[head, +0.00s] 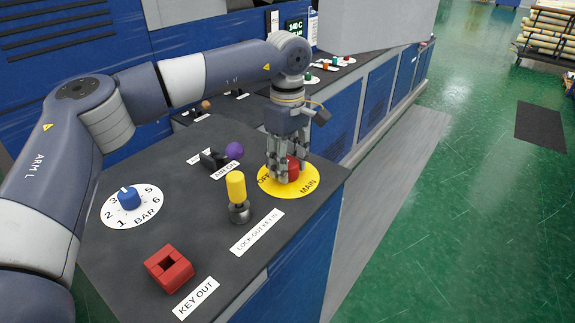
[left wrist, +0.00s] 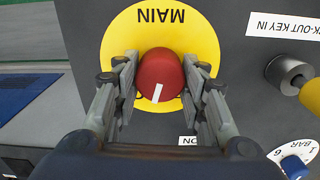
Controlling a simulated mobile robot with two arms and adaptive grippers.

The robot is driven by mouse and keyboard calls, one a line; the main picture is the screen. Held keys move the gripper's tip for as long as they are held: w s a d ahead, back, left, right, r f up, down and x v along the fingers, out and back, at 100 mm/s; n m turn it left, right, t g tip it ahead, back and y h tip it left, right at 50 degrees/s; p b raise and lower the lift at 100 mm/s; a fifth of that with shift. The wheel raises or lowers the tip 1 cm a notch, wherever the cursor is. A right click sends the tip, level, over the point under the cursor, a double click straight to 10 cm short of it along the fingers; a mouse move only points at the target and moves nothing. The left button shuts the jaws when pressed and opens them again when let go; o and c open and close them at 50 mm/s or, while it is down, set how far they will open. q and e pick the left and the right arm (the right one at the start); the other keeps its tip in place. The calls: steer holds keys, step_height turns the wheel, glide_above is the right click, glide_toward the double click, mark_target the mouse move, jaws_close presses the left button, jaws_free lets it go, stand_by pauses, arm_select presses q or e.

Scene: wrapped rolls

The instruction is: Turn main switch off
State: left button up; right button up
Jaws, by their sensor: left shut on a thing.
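The main switch is a red knob (head: 293,168) on a round yellow plate (head: 304,189) marked MAIN and OFF, at the right corner of the dark panel. My left gripper (head: 287,172) reaches down over it and is shut on the red knob, one finger on each side. In the left wrist view the red knob (left wrist: 160,76) sits between the fingers, with a white pointer line slanting toward the lower part of the picture. The yellow plate (left wrist: 205,45) shows MAIN upside down; its lower part is hidden by the gripper. My right gripper is not in view.
On the same panel stand a yellow-handled lock-out key (head: 236,187), a red KEY OUT block (head: 168,268), a blue BAR dial (head: 129,198) and a purple-knobbed AIR lever (head: 233,151). Green floor (head: 450,230) lies open to the right.

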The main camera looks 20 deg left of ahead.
arm_select(q)
steer(key=n+b, duration=0.1)
steer(key=n, duration=0.5)
steer(key=shift+s+b, duration=0.1)
steer(key=shift+b, duration=0.2)
steer(key=n+b, duration=0.1)
steer(key=n, duration=0.4)
steer(key=shift+n, duration=0.3)
steer(key=o, duration=1.1)
steer(key=shift+c, duration=0.2)
steer(key=shift+r, duration=0.1)
step_height(320, 180, up, 12)
